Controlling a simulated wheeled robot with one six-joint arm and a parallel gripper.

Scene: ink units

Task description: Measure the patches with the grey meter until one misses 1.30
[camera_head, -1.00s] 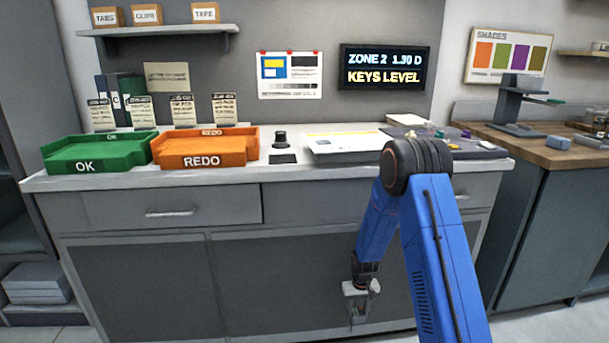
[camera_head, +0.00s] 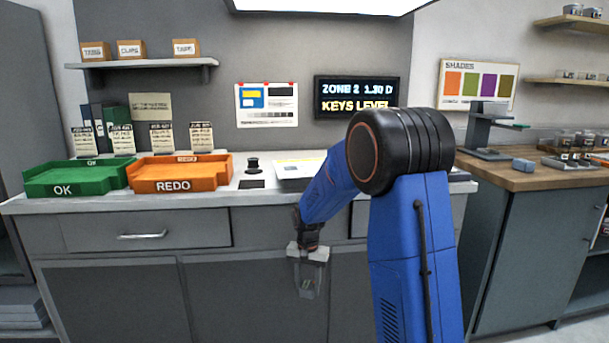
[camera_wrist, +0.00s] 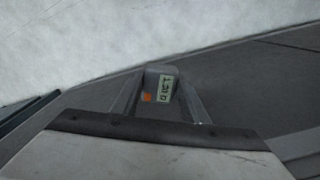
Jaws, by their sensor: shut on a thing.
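My gripper (camera_head: 309,285) hangs in front of the cabinet doors, below the counter top. It is shut on the grey meter (camera_wrist: 160,88), which shows between the fingers in the wrist view. The meter has a small pale display with dark characters, turned in the picture and too small to read surely, and an orange spot beside it. A pale printed sheet (camera_head: 290,170) lies on the counter, partly hidden behind my arm; its patches cannot be made out. The wall screen (camera_head: 356,97) reads ZONE 2 1.30 D and KEYS LEVEL.
A green OK tray (camera_head: 62,190) and an orange REDO tray (camera_head: 174,185) stand on the counter's left. A dark knob (camera_head: 253,166) is right of them. A wooden side counter (camera_head: 510,178) with a stand is at the right. The counter front edge lies above my gripper.

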